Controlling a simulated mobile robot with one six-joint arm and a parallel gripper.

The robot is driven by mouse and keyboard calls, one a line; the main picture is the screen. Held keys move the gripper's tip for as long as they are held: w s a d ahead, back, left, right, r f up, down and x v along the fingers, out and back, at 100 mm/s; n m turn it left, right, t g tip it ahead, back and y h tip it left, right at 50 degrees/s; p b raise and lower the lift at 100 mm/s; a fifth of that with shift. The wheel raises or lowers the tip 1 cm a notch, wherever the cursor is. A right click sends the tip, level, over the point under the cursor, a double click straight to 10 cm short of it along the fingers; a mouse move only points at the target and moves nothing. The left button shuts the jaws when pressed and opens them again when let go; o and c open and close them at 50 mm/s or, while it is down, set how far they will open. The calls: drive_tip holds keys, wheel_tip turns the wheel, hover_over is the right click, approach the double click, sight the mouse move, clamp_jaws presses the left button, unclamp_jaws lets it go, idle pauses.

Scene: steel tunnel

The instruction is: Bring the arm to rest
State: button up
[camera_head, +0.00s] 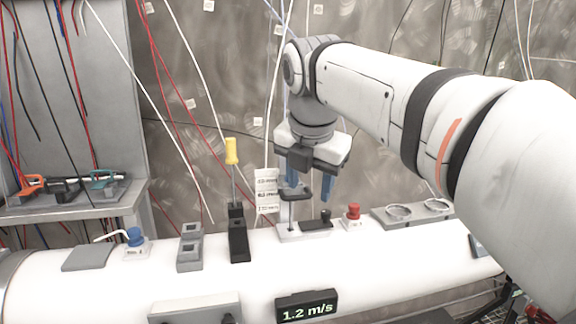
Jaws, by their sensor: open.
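My arm (375,95) reaches in from the right, white with dark bands and an orange stripe. My gripper (309,186) points down above the white pipe-like bench (375,268). Its two blue fingers are apart, one on each side. Below and partly between them is a light base plate (302,232) with a dark-topped post and a small black clamp or lever (318,221). I cannot tell whether the left finger touches the dark-topped post. I see nothing held between the fingers.
A yellow-handled screwdriver (231,152) stands in a black holder (239,240). Close by are white labels (266,191), a red button (353,213), a blue-capped unit (135,238) and a ring tray (412,214). A display (307,307) reads 1.2 m/s. Cables hang behind; a shelf (75,204) holds clamps.

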drive_tip(key=s+d+f+m, duration=0.4)
drive_tip(key=f+m, duration=0.4)
drive_tip(key=m, duration=0.2)
drive_tip(key=s+d+f+m, duration=0.3)
drive_tip(key=s+f+m, duration=0.3)
drive_tip(key=f+m, duration=0.2)
drive_tip(key=s+d+f+m+g, duration=0.1)
drive_tip(key=s+d+f+m, duration=0.3)
drive_tip(key=m, duration=0.8)
wheel_tip(320, 180, down, 5)
drive_tip(key=shift+s+d+r, duration=0.1)
drive_tip(key=shift+s+d, duration=0.2)
drive_tip(key=shift+s, duration=0.75)
